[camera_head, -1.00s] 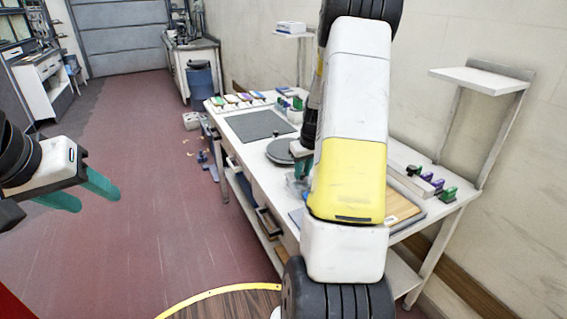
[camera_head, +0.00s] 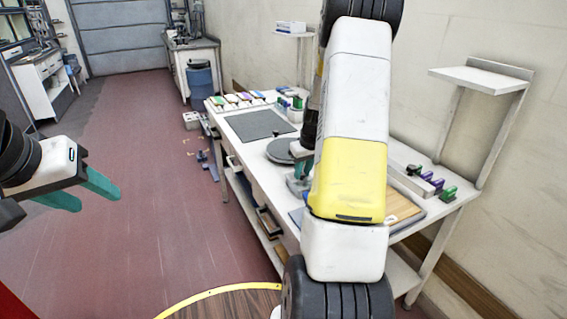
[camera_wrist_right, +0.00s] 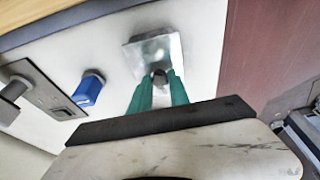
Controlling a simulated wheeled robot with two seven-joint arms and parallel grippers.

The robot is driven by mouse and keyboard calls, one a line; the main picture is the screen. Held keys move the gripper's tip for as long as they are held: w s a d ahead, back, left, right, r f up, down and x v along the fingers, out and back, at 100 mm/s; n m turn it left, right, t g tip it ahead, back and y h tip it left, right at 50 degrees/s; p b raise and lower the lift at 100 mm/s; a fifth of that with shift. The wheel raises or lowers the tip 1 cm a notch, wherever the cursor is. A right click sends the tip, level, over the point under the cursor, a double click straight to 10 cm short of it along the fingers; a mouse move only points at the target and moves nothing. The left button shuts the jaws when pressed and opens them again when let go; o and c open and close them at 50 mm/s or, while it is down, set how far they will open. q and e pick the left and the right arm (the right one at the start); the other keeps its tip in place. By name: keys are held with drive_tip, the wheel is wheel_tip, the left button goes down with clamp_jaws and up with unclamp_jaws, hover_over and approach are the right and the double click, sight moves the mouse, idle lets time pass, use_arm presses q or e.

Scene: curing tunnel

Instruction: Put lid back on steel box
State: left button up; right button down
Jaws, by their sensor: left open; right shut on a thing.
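In the right wrist view, my right gripper (camera_wrist_right: 160,88) is shut on the dark knob (camera_wrist_right: 159,76) of a square, shiny steel lid (camera_wrist_right: 150,52). The lid lies over or close to the white bench top. I cannot tell whether the steel box is under it. In the head view, my right gripper (camera_head: 301,170) is low over the bench, partly hidden behind my own arm. My left gripper (camera_head: 82,190) is open and empty, out over the floor to the left of the bench.
The white bench (camera_head: 249,161) carries a dark mat (camera_head: 260,125), a round grey disc (camera_head: 282,152) and a wooden board (camera_head: 402,208). Coloured blocks stand along its back. A blue-handled thing (camera_wrist_right: 88,90) lies near the lid. A wall shelf (camera_head: 482,79) overhangs at right. The red floor at left is clear.

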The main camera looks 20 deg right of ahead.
idle(0.4)
drive_tip(key=c, duration=1.1)
unclamp_jaws()
drive_tip(key=shift+c, duration=0.2)
drive_tip(key=o, duration=0.5)
drive_tip(key=shift+c, duration=0.2)
drive_tip(key=shift+r, duration=0.1)
drive_tip(key=shift+r, duration=3.4)
